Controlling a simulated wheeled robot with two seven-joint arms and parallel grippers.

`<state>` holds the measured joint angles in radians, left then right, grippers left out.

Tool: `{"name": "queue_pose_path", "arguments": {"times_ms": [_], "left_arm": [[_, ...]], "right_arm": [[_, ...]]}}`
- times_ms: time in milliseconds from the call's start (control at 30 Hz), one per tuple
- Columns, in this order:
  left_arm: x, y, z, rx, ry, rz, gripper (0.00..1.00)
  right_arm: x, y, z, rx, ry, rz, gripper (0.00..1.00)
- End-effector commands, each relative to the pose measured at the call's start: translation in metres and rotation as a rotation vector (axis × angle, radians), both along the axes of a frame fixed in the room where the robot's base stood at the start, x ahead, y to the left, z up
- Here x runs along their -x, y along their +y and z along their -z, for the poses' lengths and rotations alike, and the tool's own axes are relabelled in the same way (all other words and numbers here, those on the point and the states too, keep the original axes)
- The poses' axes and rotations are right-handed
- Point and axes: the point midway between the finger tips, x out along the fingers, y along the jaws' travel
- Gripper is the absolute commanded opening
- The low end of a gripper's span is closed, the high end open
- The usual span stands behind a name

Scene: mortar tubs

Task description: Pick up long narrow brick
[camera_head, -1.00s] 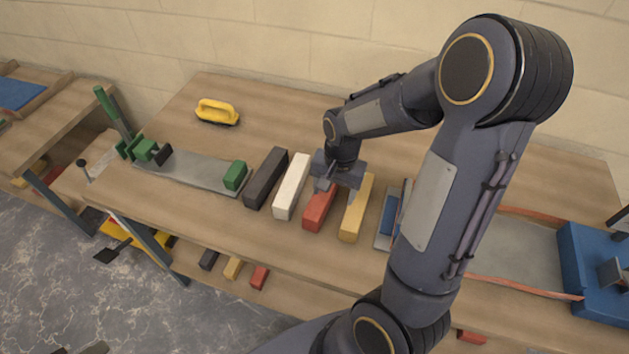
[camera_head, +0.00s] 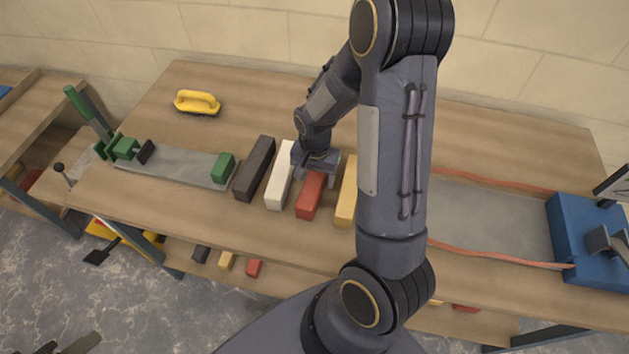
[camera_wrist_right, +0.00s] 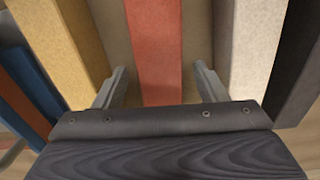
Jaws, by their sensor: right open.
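Long narrow bricks lie side by side on the table: a black one (camera_head: 255,168), a white one (camera_head: 278,188), a red one (camera_head: 309,197) and a yellow one (camera_head: 346,195). My right gripper (camera_head: 313,178) is open over the far part of the red brick. In the right wrist view, the red brick (camera_wrist_right: 155,45) runs between the two open fingers (camera_wrist_right: 159,72), with a gap on each side. The yellow brick (camera_wrist_right: 60,45) is left of them and the white brick (camera_wrist_right: 252,45) right. My left gripper is not in view.
A grey plate with green blocks (camera_head: 180,165) lies left of the bricks. A blue clamp-like block (camera_head: 590,240) stands at the right. My right arm hides the table right of the yellow brick.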

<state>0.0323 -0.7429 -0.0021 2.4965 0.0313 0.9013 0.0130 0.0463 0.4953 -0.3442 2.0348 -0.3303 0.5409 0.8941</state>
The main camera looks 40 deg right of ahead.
Motion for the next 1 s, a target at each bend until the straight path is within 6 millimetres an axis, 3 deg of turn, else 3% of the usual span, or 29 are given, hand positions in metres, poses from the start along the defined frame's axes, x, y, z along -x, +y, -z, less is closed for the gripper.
{"name": "queue_pose_path", "arguments": {"times_ms": [200,467,900,1000], "left_arm": [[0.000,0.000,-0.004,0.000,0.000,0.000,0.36],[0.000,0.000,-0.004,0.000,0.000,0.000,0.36],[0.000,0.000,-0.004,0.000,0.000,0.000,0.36],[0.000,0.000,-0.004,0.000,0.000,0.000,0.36]], "right_arm": [[-0.001,0.000,0.026,0.000,0.001,-0.001,0.65],[-0.001,0.000,0.028,0.001,-0.001,0.000,0.65],[-0.001,0.000,0.028,0.000,0.000,0.000,0.08],[-0.001,0.000,0.028,0.000,0.000,0.000,0.00]]}}
